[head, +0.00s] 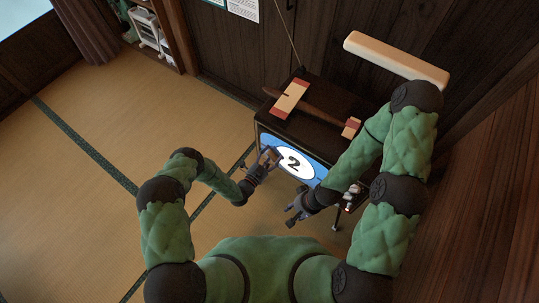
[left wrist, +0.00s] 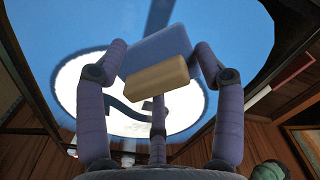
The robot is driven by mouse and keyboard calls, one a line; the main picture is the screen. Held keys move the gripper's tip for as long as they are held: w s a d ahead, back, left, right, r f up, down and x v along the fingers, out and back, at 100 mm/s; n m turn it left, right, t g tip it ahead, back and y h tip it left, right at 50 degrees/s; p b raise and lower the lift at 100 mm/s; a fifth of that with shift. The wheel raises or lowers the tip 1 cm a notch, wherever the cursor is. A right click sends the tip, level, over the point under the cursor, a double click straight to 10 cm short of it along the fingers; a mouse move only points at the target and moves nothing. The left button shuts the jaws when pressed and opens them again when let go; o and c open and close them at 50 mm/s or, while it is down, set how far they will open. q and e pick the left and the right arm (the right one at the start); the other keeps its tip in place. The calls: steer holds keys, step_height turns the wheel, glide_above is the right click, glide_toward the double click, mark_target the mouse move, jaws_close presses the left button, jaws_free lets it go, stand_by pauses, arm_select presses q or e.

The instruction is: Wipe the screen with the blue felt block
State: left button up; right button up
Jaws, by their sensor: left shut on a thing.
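The screen (head: 309,172) is a blue panel with a white oval and a black "2", on the front of a dark stand. It fills the upper left wrist view (left wrist: 225,30). My left gripper (head: 268,158) is at the screen's left part. It is shut on the blue felt block (left wrist: 155,50), which has a tan wooden back (left wrist: 158,73). The blue side faces the screen; I cannot tell whether it touches. The block hides part of the oval and numeral. My right gripper (head: 295,211) looks open and empty, below the screen and apart from it.
Tatami floor (head: 90,190) is clear to the left. A shelf (head: 155,35) stands at the back left.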

mark_target(286, 155)
arm_select(q)
steer(key=shift+s+d+p, duration=0.15)
steer(key=shift+s+d, duration=0.75)
steer(key=shift+d, duration=0.45)
steer(key=shift+s+d+p, duration=0.15)
steer(key=shift+s+d, duration=0.75)
steer(key=shift+d, duration=0.4)
steer(key=shift+s+d+p, duration=0.15)
steer(key=shift+s+d, duration=0.75)
steer(key=shift+d, duration=0.45)
